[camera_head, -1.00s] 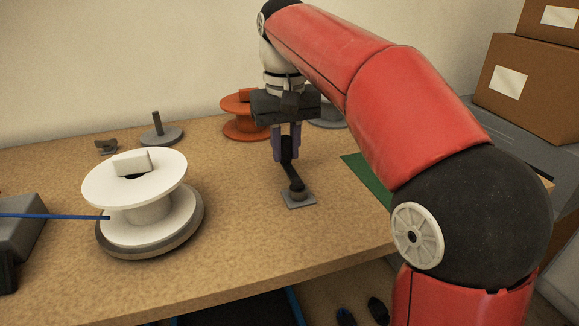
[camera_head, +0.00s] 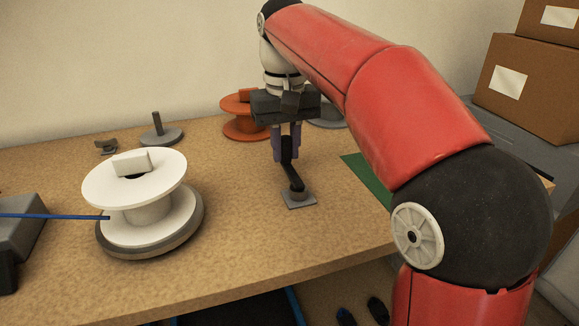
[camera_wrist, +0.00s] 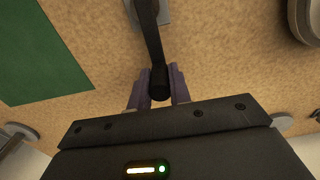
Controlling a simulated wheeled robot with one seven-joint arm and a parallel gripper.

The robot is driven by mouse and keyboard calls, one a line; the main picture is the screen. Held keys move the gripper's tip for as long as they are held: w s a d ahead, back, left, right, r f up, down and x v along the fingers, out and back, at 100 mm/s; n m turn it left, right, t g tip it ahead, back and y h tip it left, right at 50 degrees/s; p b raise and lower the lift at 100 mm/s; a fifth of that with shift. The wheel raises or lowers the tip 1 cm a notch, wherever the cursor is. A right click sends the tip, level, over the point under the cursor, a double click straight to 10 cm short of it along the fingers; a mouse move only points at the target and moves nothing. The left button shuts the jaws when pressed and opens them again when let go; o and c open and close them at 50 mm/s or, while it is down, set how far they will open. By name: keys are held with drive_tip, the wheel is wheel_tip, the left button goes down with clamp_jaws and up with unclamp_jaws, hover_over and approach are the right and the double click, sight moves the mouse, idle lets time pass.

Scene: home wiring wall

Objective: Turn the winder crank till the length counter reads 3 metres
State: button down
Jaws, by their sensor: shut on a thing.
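The winder crank (camera_head: 291,175) is a dark arm on a small grey base plate (camera_head: 299,201) on the bench. My gripper (camera_head: 287,154) points down and is shut on the crank's handle. In the wrist view the dark crank arm (camera_wrist: 152,45) runs up from between the purple-grey fingers (camera_wrist: 160,90) to its base at the top edge. The white spool (camera_head: 150,212) stands on a round grey base at the left, with a blue cable (camera_head: 50,215) reaching it from the left. I cannot make out a length counter reading in either view.
A grey box (camera_head: 18,235) stands at the left edge. A grey disc with a peg (camera_head: 160,135) and an orange spool (camera_head: 240,122) stand at the back. A green mat (camera_head: 368,180) lies right of the crank. Cardboard boxes (camera_head: 528,80) are stacked at the right.

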drive_tip(key=shift+w+d, duration=0.15)
drive_tip(key=shift+d, duration=1.1)
drive_tip(key=shift+d, duration=0.3)
drive_tip(key=shift+s+d, duration=0.25)
drive_tip(key=shift+d, duration=0.5)
